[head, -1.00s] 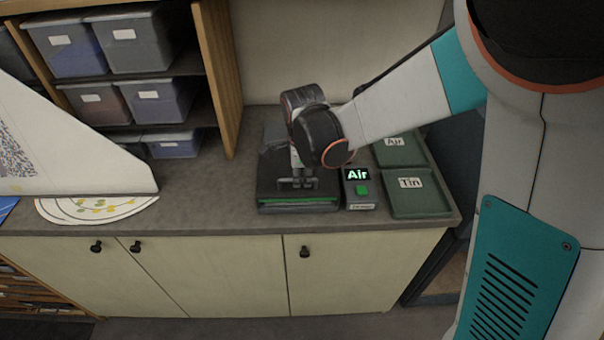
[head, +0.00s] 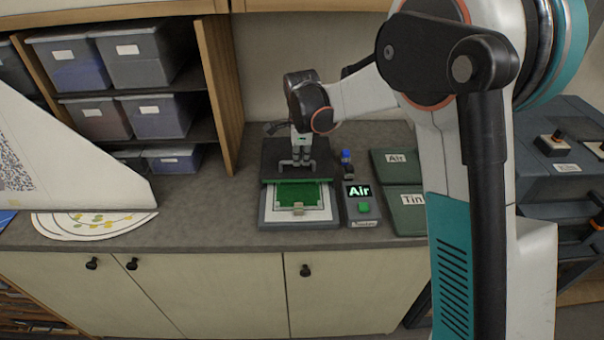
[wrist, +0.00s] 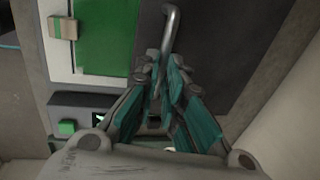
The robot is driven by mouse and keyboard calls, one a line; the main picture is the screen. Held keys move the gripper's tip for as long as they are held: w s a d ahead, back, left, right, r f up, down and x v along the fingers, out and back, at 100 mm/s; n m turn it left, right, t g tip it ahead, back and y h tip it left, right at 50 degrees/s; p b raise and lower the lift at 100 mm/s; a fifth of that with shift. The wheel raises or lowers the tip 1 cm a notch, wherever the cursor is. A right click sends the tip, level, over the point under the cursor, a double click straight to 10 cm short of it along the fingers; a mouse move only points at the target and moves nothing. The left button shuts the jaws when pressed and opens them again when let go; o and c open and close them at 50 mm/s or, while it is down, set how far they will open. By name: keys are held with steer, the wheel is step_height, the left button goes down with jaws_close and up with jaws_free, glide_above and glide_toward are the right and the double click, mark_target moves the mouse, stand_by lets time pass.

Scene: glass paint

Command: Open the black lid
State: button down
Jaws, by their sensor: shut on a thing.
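The black lid (head: 322,158) lies at the back of a box on the counter, behind a bare green panel (head: 295,190) in a white frame (head: 270,212). My gripper (head: 297,158) is over the lid, shut on its grey bar handle (head: 297,164). In the wrist view the fingers (wrist: 164,72) are close together around the lower end of the handle (wrist: 172,22). The dark lid (wrist: 225,45) is right of the green panel (wrist: 108,38) there. The fingertips hide part of the handle.
A small device (head: 362,207) reading "Air" with a green button stands right of the box, with a blue-capped item (head: 347,158) behind it. Trays labelled Air (head: 393,160) and Tin (head: 405,205) lie further right. Shelved bins (head: 153,115) stand back left.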

steer(key=shift+w, duration=1.9)
steer(key=c, duration=1.7)
jaws_free()
steer(key=shift+r, duration=0.1)
steer(key=r, duration=0.3)
steer(key=s+r, duration=0.1)
steer(key=r, duration=0.3)
steer(key=s+r, duration=0.1)
steer(key=r, duration=0.3)
steer(key=shift+s+r, duration=0.15)
steer(key=shift+r, duration=0.1)
